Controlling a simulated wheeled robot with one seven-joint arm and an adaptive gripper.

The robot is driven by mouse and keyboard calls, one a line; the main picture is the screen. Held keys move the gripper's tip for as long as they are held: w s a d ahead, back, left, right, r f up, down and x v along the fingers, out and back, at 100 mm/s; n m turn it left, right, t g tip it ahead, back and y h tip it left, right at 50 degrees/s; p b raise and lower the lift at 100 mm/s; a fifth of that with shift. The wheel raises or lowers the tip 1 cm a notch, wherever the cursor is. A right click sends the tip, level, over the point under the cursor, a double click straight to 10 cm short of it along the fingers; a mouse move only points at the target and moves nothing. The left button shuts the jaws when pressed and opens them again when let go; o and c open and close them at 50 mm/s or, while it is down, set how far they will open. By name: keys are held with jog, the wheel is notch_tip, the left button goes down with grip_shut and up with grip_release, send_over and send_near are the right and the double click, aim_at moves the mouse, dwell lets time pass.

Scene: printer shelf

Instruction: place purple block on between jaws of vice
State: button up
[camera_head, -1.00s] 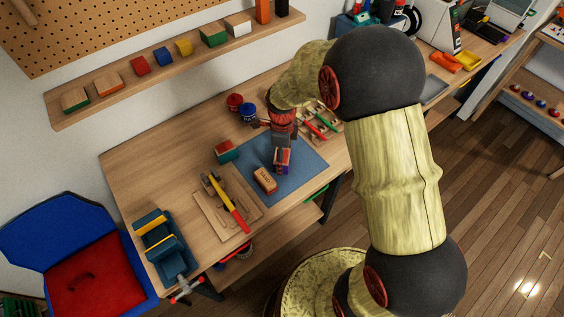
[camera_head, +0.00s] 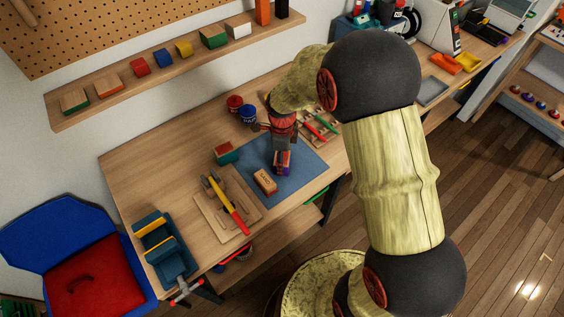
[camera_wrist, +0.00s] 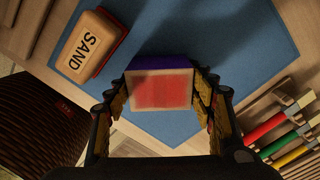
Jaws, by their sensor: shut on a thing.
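The purple block (camera_wrist: 160,62) is between the fingers of my gripper (camera_wrist: 162,88) in the wrist view. Its purple side is at the top and a pale face with a red patch is toward the camera. In the head view my gripper (camera_head: 282,152) points down over the blue mat with the block (camera_head: 283,168) at its tip. I cannot tell whether the block touches the mat. The blue vice (camera_head: 170,260) with yellowish jaw faces stands at the table's front left corner, well apart from my gripper. Its jaws are apart, with a gap between them.
A sanding block marked SAND (camera_wrist: 90,45) lies on the blue mat (camera_wrist: 215,40), close left of my gripper. A red and green block (camera_head: 226,152), a wooden board with a hammer (camera_head: 228,205), and red and blue cans (camera_head: 248,113) are nearby. Screwdriver-like tools (camera_wrist: 285,130) lie to the right.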

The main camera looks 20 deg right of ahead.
jog(key=c, duration=0.4)
jog(key=shift+r, duration=0.15)
